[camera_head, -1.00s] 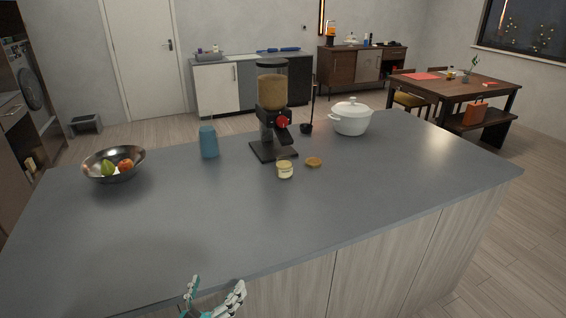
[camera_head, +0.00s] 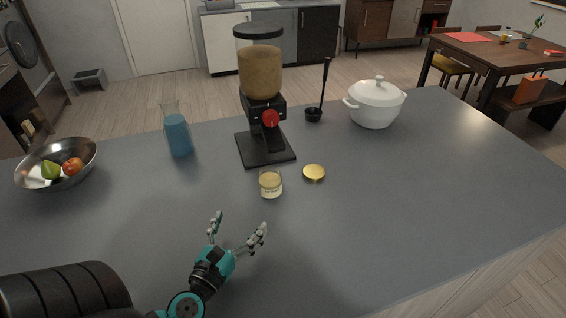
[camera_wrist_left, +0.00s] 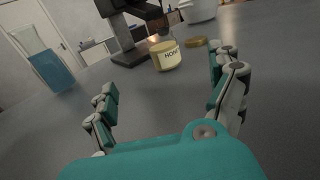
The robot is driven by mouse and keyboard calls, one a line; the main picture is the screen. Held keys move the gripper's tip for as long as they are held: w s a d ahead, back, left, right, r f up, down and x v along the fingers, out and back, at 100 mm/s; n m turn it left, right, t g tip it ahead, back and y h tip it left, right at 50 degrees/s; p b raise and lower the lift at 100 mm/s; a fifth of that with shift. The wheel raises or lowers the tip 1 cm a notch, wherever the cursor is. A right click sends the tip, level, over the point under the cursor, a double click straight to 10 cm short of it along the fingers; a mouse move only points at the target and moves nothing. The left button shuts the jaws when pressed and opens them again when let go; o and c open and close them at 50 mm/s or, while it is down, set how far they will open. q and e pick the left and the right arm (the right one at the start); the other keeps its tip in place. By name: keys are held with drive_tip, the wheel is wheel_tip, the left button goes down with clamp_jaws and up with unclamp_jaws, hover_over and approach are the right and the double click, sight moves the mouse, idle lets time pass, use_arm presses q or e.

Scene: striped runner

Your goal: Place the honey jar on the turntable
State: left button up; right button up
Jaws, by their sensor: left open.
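The honey jar (camera_head: 270,186) is a small glass jar with pale yellow contents, upright on the grey counter in front of the black dispenser. In the left wrist view the jar (camera_wrist_left: 166,57) shows a label reading "HON" and lies beyond and between the fingers. My left gripper (camera_head: 241,224) is open and empty, just in front of and left of the jar, not touching it. A gold lid (camera_head: 314,172) lies flat on the counter right of the jar. I see no turntable in these views. My right gripper is not in view.
The black grain dispenser (camera_head: 260,95) stands close behind the jar. The counter's right and front areas are clear.

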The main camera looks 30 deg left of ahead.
use_arm(q)
drive_tip(key=shift+w+r, duration=0.1)
drive_tip(key=shift+w, duration=0.25)
drive_tip(key=p, duration=0.3)
approach(270, 176)
drive_tip(key=w, duration=0.1)
drive_tip(key=w+a+p, duration=0.1)
drive_tip(key=w, duration=0.1)
drive_tip(key=w+a+f, duration=0.1)
drive_tip(key=w, duration=0.1)
drive_tip(key=shift+f, duration=0.15)
drive_tip(key=shift+w+a, duration=0.1)
drive_tip(key=shift+w, duration=0.4)
drive_tip(key=shift+w+a+p, duration=0.1)
drive_tip(key=shift+w+p, duration=0.25)
drive_tip(key=shift+p, duration=0.1)
drive_tip(key=p+x, duration=0.1)
drive_tip(key=x, duration=0.2)
drive_tip(key=shift+w, duration=0.7)
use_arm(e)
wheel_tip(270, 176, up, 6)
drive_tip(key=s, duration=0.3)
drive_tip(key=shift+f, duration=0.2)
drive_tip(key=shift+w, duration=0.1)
